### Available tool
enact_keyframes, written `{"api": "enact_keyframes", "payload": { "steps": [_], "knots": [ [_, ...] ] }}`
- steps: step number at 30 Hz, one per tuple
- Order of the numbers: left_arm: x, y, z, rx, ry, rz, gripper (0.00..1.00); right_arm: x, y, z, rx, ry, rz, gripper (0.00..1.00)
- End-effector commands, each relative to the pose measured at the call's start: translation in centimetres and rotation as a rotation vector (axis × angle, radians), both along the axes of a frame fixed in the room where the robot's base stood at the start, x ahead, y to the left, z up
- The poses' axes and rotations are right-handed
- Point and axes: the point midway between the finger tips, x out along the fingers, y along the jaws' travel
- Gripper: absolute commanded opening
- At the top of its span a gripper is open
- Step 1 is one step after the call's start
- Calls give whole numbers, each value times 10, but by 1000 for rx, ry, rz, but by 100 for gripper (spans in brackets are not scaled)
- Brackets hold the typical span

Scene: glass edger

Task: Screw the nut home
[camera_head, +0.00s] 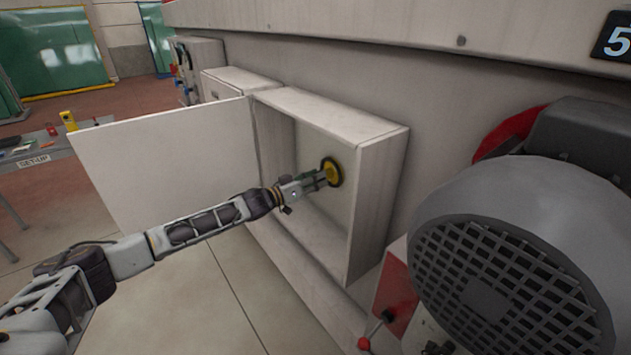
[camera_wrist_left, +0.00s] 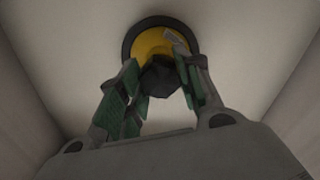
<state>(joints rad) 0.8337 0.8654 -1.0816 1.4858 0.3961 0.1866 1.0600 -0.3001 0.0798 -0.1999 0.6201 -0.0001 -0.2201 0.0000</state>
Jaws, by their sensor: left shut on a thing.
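The nut shows as a dark faceted piece (camera_wrist_left: 160,78) in front of a yellow disc with a black rim (camera_wrist_left: 152,42) in the left wrist view. In the head view the yellow and black disc (camera_head: 331,172) is on the back wall inside an open white cabinet (camera_head: 381,190). My left gripper (camera_head: 318,181) reaches into the cabinet. Its green-padded fingers (camera_wrist_left: 160,92) are shut on the dark nut, one on each side. The gripper hides part of the nut and disc. My right gripper is not in view.
The cabinet door (camera_head: 160,165) stands open to the left, behind my left arm. A grey motor with a grille cover (camera_head: 500,250) fills the right foreground. A red-knobbed lever (camera_head: 375,329) sticks out below the cabinet. A grey table (camera_head: 30,160) stands at far left.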

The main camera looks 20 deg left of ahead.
Motion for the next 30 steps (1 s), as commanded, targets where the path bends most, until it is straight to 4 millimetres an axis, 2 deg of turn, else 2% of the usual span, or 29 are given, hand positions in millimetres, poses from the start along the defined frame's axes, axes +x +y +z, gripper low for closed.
{"api": "enact_keyframes", "payload": {
  "steps": [22, 23, 28, 30],
  "knots": [
    [0, -1, -1, 536, -420, 0, 6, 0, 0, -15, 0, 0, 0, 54],
    [0, -1, 0, 549, -430, -1, 36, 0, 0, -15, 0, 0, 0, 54],
    [0, 0, 0, 542, -424, -1, 58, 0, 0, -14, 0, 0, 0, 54],
    [0, 0, 0, 541, -423, -1, 60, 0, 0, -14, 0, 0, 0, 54]
  ]
}}
